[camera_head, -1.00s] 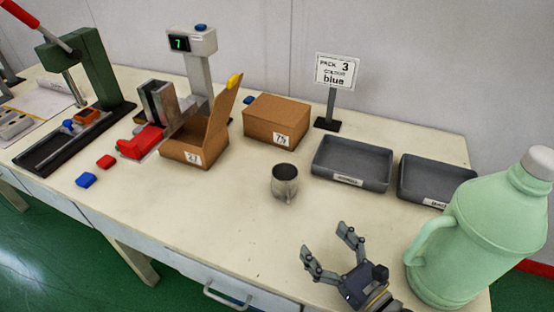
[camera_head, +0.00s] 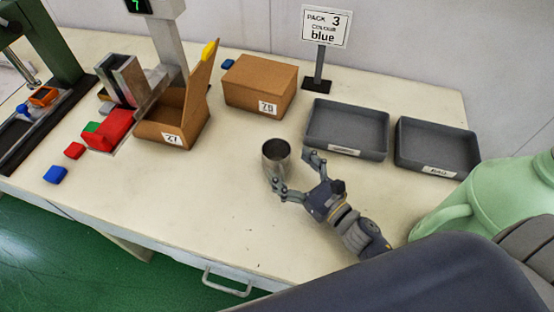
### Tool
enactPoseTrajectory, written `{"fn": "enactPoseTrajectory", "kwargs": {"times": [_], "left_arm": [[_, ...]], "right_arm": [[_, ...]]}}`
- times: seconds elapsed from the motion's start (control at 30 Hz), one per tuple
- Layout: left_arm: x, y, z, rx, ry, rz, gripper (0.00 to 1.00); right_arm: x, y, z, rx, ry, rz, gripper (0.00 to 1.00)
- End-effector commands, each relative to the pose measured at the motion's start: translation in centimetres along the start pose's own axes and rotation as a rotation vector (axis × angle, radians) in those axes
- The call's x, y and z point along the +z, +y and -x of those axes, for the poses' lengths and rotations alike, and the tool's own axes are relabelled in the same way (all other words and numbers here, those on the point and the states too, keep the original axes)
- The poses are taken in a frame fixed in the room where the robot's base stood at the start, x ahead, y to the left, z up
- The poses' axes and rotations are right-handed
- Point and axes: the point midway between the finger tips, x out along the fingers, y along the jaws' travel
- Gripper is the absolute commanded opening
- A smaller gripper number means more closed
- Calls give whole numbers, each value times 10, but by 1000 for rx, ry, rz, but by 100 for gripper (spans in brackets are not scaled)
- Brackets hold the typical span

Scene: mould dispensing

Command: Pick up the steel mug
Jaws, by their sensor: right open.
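The steel mug (camera_head: 276,155) stands upright on the table, right of the open cardboard box and in front of the closed one. My right gripper (camera_head: 294,172) is open, with its fingers pointing at the mug from the lower right. One finger is close to the mug's lower front and the other is to the right of the mug. I cannot tell whether a finger touches it. The mug's handle is not clearly visible here. My left gripper is not in view.
An open box (camera_head: 172,131) and a closed box (camera_head: 259,86) stand behind and left. Two grey trays (camera_head: 346,151) (camera_head: 437,168) lie to the right, behind my arm. A sign (camera_head: 326,27) stands at the back. A green jug (camera_head: 490,195) is at right. Table front-left of the mug is clear.

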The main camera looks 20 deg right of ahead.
Motion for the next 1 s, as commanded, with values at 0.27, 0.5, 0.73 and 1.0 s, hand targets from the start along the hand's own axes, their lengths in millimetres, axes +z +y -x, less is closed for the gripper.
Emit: {"fn": "enactPoseTrajectory", "kwargs": {"times": [0.27,0.5,0.73,1.0], "left_arm": [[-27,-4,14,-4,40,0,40],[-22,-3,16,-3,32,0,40],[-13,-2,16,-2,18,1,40],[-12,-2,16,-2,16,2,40]], "right_arm": [[0,3,-35,1,-3,0,85],[-3,3,-51,1,-1,-1,85],[-4,3,-51,1,-1,-1,76],[-4,3,-51,1,0,-1,34]]}}
